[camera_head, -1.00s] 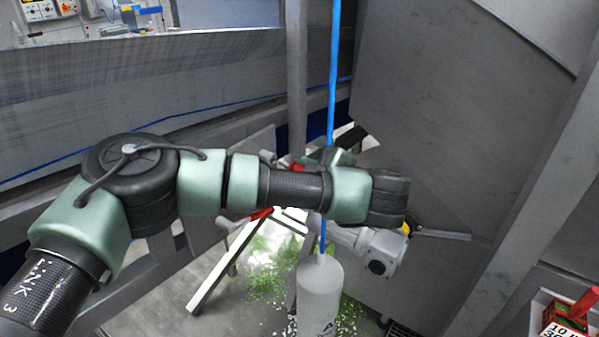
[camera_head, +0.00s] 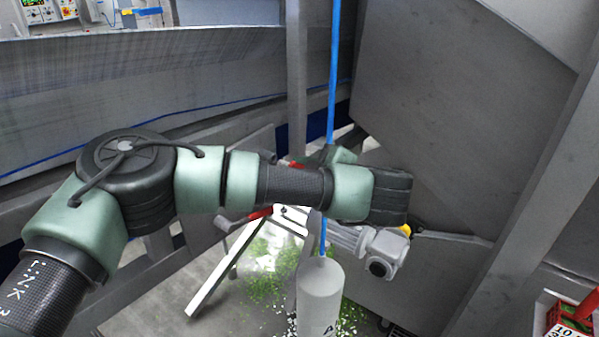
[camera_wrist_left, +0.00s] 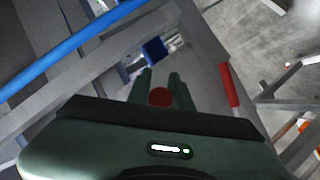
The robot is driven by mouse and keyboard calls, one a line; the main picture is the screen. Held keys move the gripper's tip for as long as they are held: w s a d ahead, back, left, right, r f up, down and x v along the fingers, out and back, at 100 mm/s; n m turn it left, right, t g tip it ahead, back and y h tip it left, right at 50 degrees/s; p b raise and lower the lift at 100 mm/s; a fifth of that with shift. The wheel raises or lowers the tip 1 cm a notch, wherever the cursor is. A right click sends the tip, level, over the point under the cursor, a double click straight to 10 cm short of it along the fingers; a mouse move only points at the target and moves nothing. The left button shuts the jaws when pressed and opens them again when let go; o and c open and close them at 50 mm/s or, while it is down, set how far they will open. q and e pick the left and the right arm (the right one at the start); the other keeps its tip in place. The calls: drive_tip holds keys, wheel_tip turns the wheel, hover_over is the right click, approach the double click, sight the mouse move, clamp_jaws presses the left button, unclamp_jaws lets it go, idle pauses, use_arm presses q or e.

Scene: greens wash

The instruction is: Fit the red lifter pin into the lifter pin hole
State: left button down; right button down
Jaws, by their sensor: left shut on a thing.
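The red lifter pin (camera_wrist_left: 160,97) shows in the left wrist view as a round red end between the two fingers. My left gripper (camera_wrist_left: 161,82) is shut on it, its dark green fingers pointing away from the camera into the machine frame. The rest of the pin is hidden. I cannot make out the lifter pin hole in either view. My right gripper is in neither view.
A blue pipe (camera_head: 333,70) runs upright behind my arm and also crosses the left wrist view (camera_wrist_left: 70,47). A red grip (camera_wrist_left: 229,86) is right of the fingers. A white cylinder (camera_head: 319,300) and a grey motor (camera_head: 383,253) stand below my arm. Grey beams and panels crowd around.

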use_arm(q)
drive_tip(key=shift+w+a+r+b, duration=0.1)
drive_tip(key=shift+w+a+b, duration=0.5)
drive_tip(key=shift+a, duration=0.3)
drive_tip(key=shift+w+a+b, duration=0.45)
drive_tip(key=shift+w+a, duration=0.25)
drive_tip(key=shift+a, duration=0.2)
idle(0.5)
drive_tip(key=c, duration=1.2)
unclamp_jaws()
drive_tip(key=shift+a, duration=0.1)
